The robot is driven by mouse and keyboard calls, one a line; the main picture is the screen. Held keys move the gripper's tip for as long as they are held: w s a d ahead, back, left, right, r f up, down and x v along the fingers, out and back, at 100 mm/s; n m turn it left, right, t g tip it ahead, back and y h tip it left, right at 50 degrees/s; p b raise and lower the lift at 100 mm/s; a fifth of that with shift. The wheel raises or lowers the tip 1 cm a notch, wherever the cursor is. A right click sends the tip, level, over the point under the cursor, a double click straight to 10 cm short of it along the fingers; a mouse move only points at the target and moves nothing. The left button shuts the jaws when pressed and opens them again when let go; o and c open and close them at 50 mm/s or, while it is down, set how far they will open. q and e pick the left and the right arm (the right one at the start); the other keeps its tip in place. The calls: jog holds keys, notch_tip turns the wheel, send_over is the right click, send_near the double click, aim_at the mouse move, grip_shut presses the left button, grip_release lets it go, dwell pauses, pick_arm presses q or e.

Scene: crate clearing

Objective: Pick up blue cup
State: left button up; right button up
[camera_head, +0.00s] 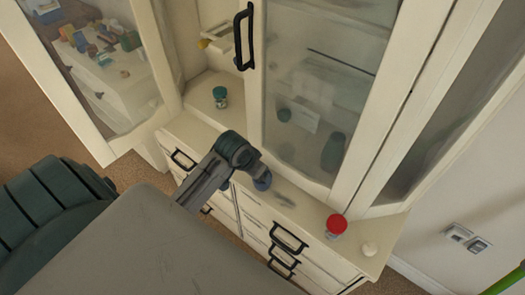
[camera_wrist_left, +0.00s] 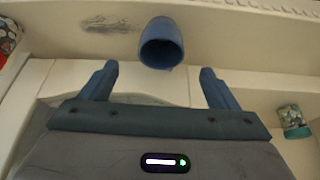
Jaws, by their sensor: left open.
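The blue cup (camera_head: 262,182) is on the cream cabinet's countertop, just past my left gripper (camera_head: 245,166) in the head view. In the left wrist view, the blue cup (camera_wrist_left: 162,44) is ahead of the fingertips and roughly midway between them. My left gripper (camera_wrist_left: 159,70) is open there, with nothing between its fingers, and the cup looks apart from both. In the head view my gripper's fingers are mostly hidden by its own body. My right gripper is not in view.
A teal-lidded jar (camera_head: 220,97) stands at the left, near the open cabinet door (camera_head: 95,100). A closed glass door (camera_head: 325,80) with a black handle rises behind the cup.

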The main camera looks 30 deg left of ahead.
aim_at(261, 186)
pick_arm(q)
jog(key=p+x, duration=0.1)
jog(key=x, duration=0.4)
jog(key=shift+w+f, duration=0.1)
jog(key=shift+w+f+p, duration=0.3)
jog(key=shift+f, duration=0.15)
jog(key=p+x, duration=0.1)
jog(key=x, duration=0.2)
jog(key=shift+w, duration=0.2)
jog(key=shift+w+f, duration=0.25)
jog(key=shift+f, duration=0.35)
jog(key=c, duration=1.1)
jog(key=shift+r, duration=0.15)
